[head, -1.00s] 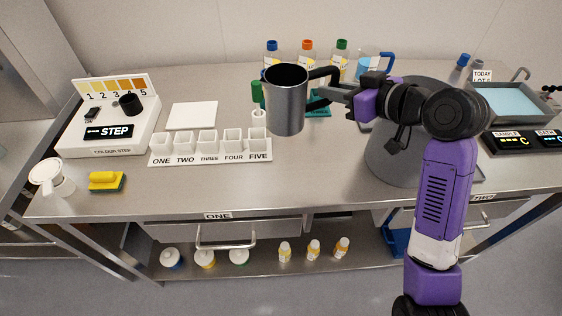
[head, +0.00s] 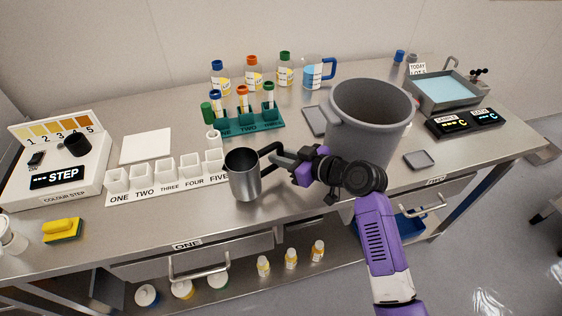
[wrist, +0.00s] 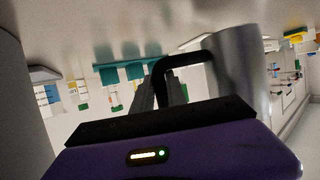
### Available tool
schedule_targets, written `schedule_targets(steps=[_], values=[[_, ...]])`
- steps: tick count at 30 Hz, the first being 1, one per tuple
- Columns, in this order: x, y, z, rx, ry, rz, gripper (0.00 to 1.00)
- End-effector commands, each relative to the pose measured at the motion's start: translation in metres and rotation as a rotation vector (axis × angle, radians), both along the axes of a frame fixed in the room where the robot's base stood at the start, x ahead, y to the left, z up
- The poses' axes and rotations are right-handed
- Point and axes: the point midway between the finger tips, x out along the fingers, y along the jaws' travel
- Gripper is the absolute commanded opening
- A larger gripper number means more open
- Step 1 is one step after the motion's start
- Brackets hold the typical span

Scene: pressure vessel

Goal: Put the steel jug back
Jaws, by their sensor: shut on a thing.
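The steel jug (head: 245,176) is a grey metal cup with a black handle, upright near the front of the bench, in front of the teal rack and right of the numbered cups. My gripper (head: 283,160) is shut on its black handle from the right. In the wrist view the jug (wrist: 236,75) fills the upper right, with the handle between my fingers (wrist: 160,88). The jug's base looks at or just above the bench top; I cannot tell whether it touches.
A large grey pot (head: 362,125) stands close behind my wrist. A teal rack (head: 243,124) with tubes is behind the jug, and the white cup strip (head: 165,187) is close on its left. A blue-handled beaker (head: 315,72) stands at the back. Small dark pads (head: 419,160) lie right.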

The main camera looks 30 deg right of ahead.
Motion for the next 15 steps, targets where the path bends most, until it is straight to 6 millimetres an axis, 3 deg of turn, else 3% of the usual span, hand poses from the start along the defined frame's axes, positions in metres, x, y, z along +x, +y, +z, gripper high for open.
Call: schedule_targets(steps=[6, 15], values=[[0.000, 0.000, -0.024, 0.002, 0.001, -0.001, 0.00], [0.000, 0.000, -0.026, 0.001, -0.001, 0.000, 0.00]])
